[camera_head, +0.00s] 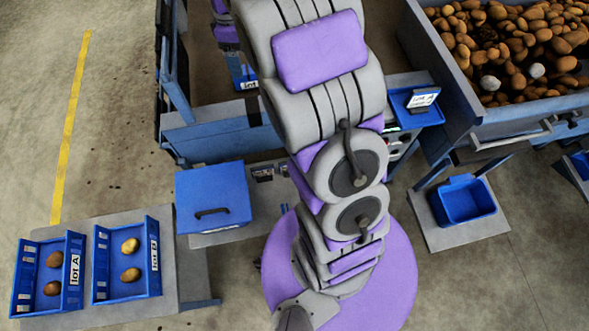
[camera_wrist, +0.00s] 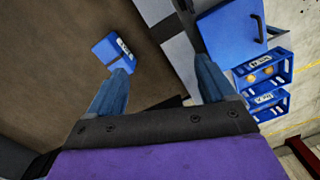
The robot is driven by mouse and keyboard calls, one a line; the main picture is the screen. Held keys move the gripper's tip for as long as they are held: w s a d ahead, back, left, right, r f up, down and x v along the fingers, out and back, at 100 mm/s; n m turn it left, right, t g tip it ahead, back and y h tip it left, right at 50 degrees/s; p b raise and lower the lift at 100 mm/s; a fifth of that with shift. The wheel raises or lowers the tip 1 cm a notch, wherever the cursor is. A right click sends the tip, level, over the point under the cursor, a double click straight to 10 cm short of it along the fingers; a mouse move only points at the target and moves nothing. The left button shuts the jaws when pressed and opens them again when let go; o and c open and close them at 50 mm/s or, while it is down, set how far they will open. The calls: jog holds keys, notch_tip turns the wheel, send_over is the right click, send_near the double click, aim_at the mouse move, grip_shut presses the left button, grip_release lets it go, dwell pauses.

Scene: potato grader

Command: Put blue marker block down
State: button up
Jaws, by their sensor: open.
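A blue block with a white label (camera_wrist: 113,50) lies on a brown surface in the wrist view, just beyond the tip of my left finger. My gripper (camera_wrist: 161,66) is open, with its two blue fingers wide apart and nothing between them. The block sits outside the gap; whether the left finger touches it I cannot tell. In the head view a blue piece with a white label (camera_head: 243,77) shows left of my arm, probably the same block. My arm hides much of the area around it.
A blue lidded box (camera_head: 212,196) stands at lower left, near two blue crates, lot A (camera_head: 68,306) and lot B (camera_head: 103,297), each holding potatoes. A potato-filled hopper (camera_head: 430,55) is at upper right. An empty blue bin (camera_head: 464,203) sits below it.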

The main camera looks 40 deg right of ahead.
jog(key=s+a+r+m, duration=0.1)
jog(key=s+a+m, duration=0.1)
jog(key=s, duration=0.9)
jog(key=s+a+r+m, duration=0.1)
jog(key=s+a+m, duration=0.2)
jog(key=s, duration=0.9)
jog(key=s+a+r+m+g, duration=0.1)
jog(key=s+a+m, duration=0.2)
jog(key=s, duration=0.9)
jog(key=shift+m, duration=0.7)
jog(key=shift+a, duration=0.1)
